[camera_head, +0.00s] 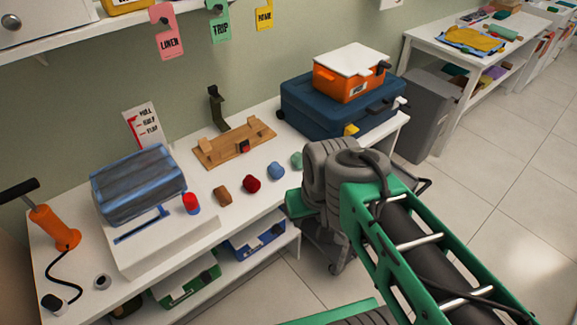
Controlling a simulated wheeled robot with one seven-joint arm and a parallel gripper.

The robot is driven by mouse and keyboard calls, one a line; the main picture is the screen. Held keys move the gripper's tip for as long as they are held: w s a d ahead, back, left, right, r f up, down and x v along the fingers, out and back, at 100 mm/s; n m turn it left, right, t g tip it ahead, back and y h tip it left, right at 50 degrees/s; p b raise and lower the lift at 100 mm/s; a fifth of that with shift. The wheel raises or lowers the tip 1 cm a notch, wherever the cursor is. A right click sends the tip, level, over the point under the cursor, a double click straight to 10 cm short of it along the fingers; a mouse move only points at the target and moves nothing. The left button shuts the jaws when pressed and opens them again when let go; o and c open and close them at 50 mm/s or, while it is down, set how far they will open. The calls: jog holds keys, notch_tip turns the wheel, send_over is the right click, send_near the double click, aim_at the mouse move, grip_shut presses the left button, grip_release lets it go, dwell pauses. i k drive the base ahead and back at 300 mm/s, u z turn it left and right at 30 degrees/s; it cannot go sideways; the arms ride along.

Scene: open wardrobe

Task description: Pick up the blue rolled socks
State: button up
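The blue rolled socks (276,170) sit on the white table top (240,207) as a small rounded bundle. They are in a loose row of similar bundles, between a dark red one (251,184) and a green one (296,160). A brown bundle (222,195) is at the left of the row. Nothing touches the blue socks. My arm's grey joint and green link come in from the lower right and stand to the right of the row. I cannot make out my gripper's fingers in this view.
A wooden stand (234,146) is behind the row. A blue case (322,108) with an orange box (345,76) on it stands behind right. A red-and-blue object (191,203) and striped folded bundle (139,184) are left. The table's front edge is close to the row.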

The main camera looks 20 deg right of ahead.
aim_at(276, 171)
jog(key=z, duration=0.2)
jog(key=k, duration=0.5)
jog(key=u, duration=0.95)
jog(key=i, duration=0.95)
